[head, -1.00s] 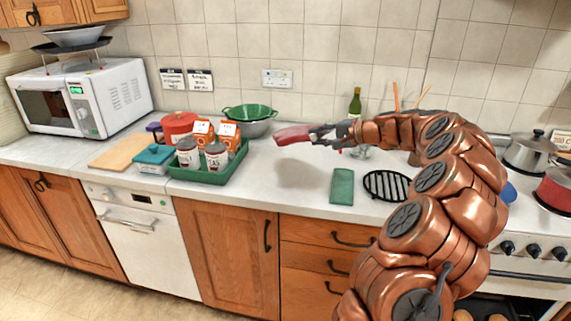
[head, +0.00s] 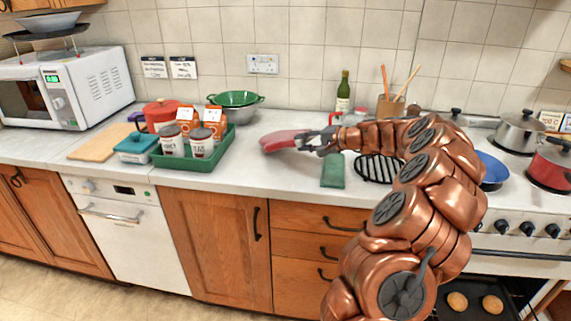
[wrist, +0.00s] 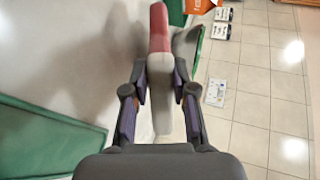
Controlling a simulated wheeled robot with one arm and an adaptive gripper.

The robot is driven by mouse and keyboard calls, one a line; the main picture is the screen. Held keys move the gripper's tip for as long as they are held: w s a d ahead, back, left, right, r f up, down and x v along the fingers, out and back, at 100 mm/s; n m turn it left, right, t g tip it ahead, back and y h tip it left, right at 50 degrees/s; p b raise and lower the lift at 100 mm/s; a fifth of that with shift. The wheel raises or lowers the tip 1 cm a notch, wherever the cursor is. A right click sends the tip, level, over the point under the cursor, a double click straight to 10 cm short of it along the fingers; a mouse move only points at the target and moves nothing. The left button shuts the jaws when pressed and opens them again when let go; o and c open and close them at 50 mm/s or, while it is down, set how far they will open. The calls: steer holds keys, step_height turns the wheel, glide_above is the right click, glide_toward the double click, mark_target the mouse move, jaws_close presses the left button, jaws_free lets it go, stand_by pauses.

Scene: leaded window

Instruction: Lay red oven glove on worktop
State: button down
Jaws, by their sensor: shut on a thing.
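The red oven glove (head: 279,143) is in my gripper (head: 318,140), stretched out flat to the left over the white worktop (head: 236,172). It lies between the green tray and the green cloth. In the wrist view the glove (wrist: 159,30) runs between the two fingers of my gripper (wrist: 159,78), red at the far part and pale grey near the fingers. My gripper is shut on the pale end. The glove looks low over the worktop, with a shadow on the surface beside it; I cannot tell whether it touches.
A green tray (head: 188,166) with cartons and jars stands left of the glove. A green colander (head: 237,99) is behind it. A folded green cloth (head: 332,171) and black trivet (head: 378,168) lie to the right. Bare worktop shows in front of the glove.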

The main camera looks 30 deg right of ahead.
steer(key=shift+f, duration=0.65)
steer(key=c, duration=1.1)
jaws_free()
steer(key=shift+s, duration=0.1)
steer(key=v, duration=0.8)
step_height(320, 180, up, 7)
steer(key=s+d+p, duration=0.1)
steer(key=s+p, duration=0.1)
steer(key=shift+s, duration=0.25)
